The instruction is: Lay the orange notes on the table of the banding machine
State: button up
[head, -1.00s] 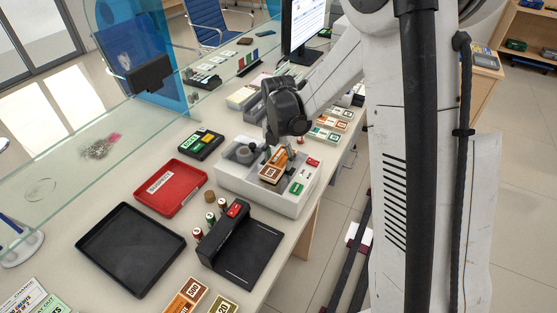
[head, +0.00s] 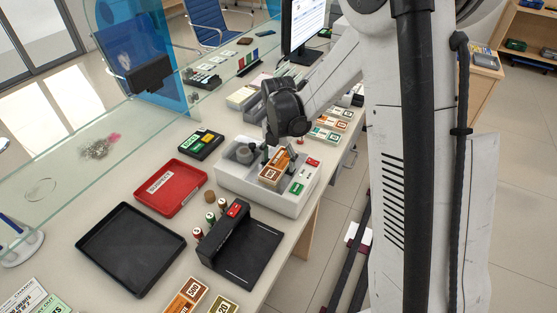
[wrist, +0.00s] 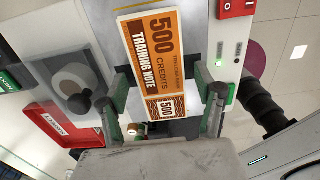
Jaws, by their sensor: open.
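The orange notes (head: 273,174), a bundle marked 500, lie on the table of the white banding machine (head: 248,194). In the wrist view the orange notes (wrist: 158,48) lie lengthwise between my fingers, with the printed face up. My gripper (head: 277,160) is open just above the machine, with one finger on each side of the bundle. In the wrist view my gripper (wrist: 164,82) shows a gap between the bundle and each finger. The machine's table under the bundle is mostly hidden.
The machine's grey roll (wrist: 75,84) is left of my fingers, and its red switch (wrist: 235,8) is on the right. More note bundles (head: 185,298) lie at the front edge.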

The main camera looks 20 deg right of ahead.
aim_at(279, 163)
notch_tip(279, 163, up, 11)
jog(key=s+r+m+t, duration=0.3)
jog(key=s+r+m, duration=0.6)
jog(key=s+m, duration=0.3)
jog(key=s+m+t, duration=0.4)
jog(key=s+m, duration=0.8)
jog(key=m, duration=0.2)
jog(key=shift+s+r+m, duration=0.2)
jog(key=shift+r+m, duration=0.05)
jog(key=shift+m, duration=0.15)
jog(key=shift+f, duration=0.25)
